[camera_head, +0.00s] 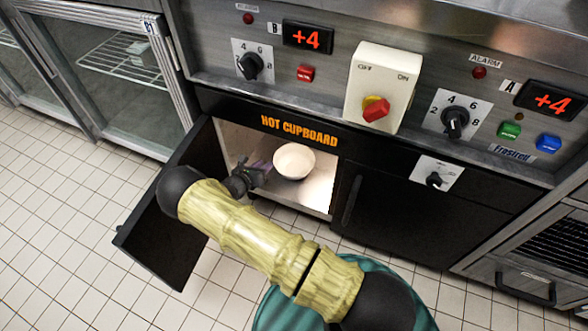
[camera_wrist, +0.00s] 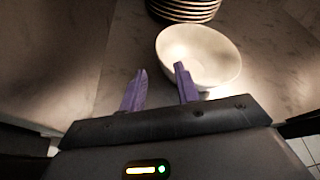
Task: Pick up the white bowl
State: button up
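The white bowl (camera_head: 294,161) stands upright inside the lit hot cupboard, on its floor. In the wrist view the bowl (camera_wrist: 208,57) looks empty and sits just ahead and to the right of my gripper (camera_wrist: 157,72). My gripper has its two purple fingers spread apart with nothing held between them. The right finger overlaps the near left rim of the bowl in the picture; the left finger is outside, to the left. I cannot tell whether the right finger touches the bowl. In the head view my gripper (camera_head: 262,167) is left of the bowl, inside the cupboard opening.
A stack of plates (camera_wrist: 185,10) stands behind the bowl. The cupboard's open black door (camera_head: 165,235) hangs at left, beneath my arm. A closed black door (camera_head: 400,214) is on the right. A control panel (camera_head: 330,80) with knobs and displays runs above.

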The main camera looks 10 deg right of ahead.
jog(key=b+x, duration=0.1)
jog(key=x, duration=0.1)
jog(key=shift+w+d+f, duration=0.15)
jog(key=shift+f, duration=0.1)
jog(key=shift+w+d+r, duration=0.1)
jog(key=shift+w, duration=0.05)
jog(key=b+x, duration=0.4)
jog(key=shift+w+d, duration=0.1)
jog(key=shift+w, duration=0.1)
jog(key=shift+w+d, duration=0.3)
grip_shut()
